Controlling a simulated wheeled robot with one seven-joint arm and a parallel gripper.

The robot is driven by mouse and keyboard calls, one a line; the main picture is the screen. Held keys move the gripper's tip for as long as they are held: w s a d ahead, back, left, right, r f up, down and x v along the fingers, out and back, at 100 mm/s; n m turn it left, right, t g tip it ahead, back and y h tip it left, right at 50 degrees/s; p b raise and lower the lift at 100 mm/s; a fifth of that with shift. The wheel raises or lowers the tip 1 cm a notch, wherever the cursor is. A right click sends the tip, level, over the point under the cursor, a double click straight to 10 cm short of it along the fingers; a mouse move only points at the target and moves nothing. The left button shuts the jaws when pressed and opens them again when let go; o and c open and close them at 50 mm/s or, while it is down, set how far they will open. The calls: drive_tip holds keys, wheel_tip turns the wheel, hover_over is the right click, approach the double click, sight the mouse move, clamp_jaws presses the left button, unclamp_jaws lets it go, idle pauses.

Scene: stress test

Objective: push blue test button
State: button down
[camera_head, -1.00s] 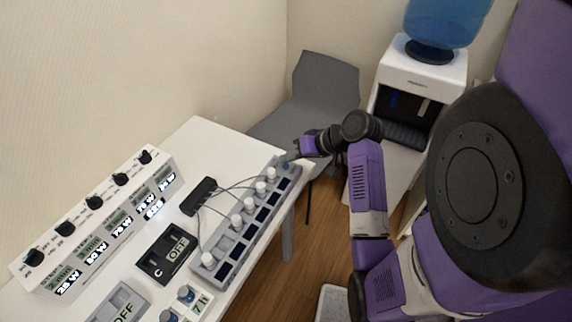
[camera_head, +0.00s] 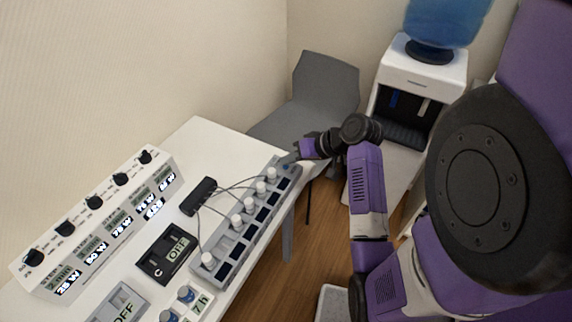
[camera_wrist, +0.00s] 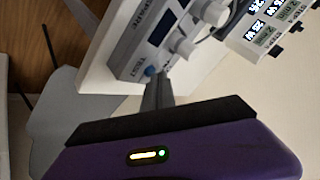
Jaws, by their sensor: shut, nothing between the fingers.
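The blue test button (camera_wrist: 150,71) is a small round knob beside the word TEST, at the end of a grey panel in the wrist view. In the head view the button (camera_head: 286,166) is small and partly hidden at the far right end of the panel (camera_head: 232,262). My gripper (camera_head: 291,159) is shut and empty, with its tips right by the button. In the wrist view its grey fingers (camera_wrist: 157,84) reach up to just below the button. I cannot tell whether they touch it.
White knobs (camera_head: 250,203) line the panel, with cables running to a black power strip (camera_head: 198,196). A grey chair (camera_head: 318,92) and a water dispenser (camera_head: 423,72) are behind.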

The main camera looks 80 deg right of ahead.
idle(0.4)
drive_tip(key=shift+r+p, duration=0.5)
drive_tip(key=shift+p, duration=0.3)
wheel_tip(320, 180, up, 6)
drive_tip(key=p, duration=0.6)
idle(0.3)
